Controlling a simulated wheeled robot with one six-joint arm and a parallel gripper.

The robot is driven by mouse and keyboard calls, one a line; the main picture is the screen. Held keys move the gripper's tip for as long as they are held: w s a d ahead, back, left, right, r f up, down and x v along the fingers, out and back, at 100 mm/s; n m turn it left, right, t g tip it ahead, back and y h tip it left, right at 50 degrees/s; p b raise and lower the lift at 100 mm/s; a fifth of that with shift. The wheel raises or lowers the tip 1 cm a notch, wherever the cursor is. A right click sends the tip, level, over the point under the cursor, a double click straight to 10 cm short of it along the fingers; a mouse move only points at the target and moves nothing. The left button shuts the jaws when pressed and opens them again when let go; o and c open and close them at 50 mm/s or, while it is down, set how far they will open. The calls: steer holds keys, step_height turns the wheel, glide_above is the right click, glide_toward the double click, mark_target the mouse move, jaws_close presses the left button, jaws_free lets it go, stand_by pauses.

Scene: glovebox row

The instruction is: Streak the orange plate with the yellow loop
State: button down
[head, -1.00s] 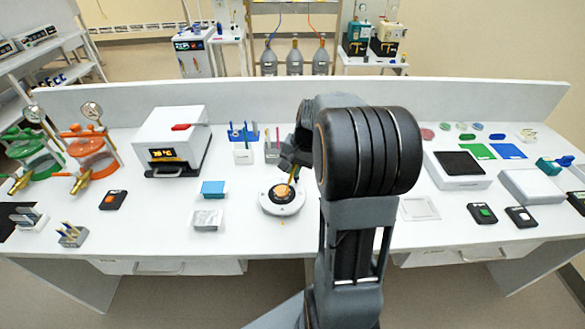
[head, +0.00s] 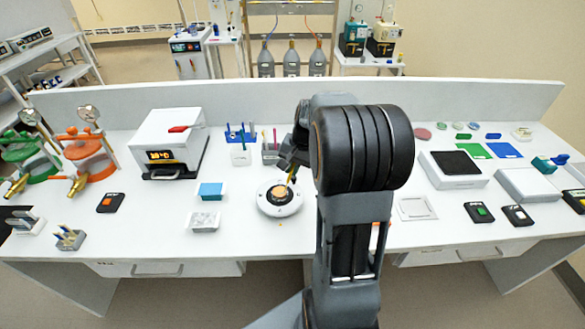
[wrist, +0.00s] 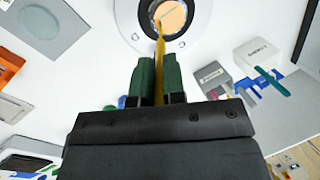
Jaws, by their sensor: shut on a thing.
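The orange plate (head: 281,192) sits in the dark centre of a round white turntable (head: 272,209) near the bench's front middle. It also shows at the top of the wrist view (wrist: 172,20). My gripper (head: 287,160) is above and just behind the plate in the head view. Its green fingers (wrist: 157,80) are shut on the yellow loop (wrist: 160,65), which points out toward the plate. The loop's far end lies over the plate in the wrist view; I cannot tell whether it touches. My arm hides part of the bench to the right.
A blue-topped box (head: 211,190) and a pale tray (head: 205,221) stand left of the turntable. Holders with coloured sticks (head: 270,155) stand behind it. A white heater box (head: 169,140) is farther left. The bench front near the turntable is clear.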

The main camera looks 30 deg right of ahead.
steer(key=shift+w+a, duration=0.45)
steer(key=shift+a, duration=0.25)
steer(key=shift+w+a, duration=0.4)
steer(key=shift+a, duration=0.25)
stand_by(1.9)
steer(key=shift+w+d+p, duration=0.2)
steer(key=shift+w+p, duration=0.15)
stand_by(0.5)
steer(key=shift+s+d, duration=0.4)
steer(key=shift+d, duration=0.3)
steer(key=shift+s+d, duration=0.35)
steer(key=shift+d, duration=0.35)
stand_by(2.2)
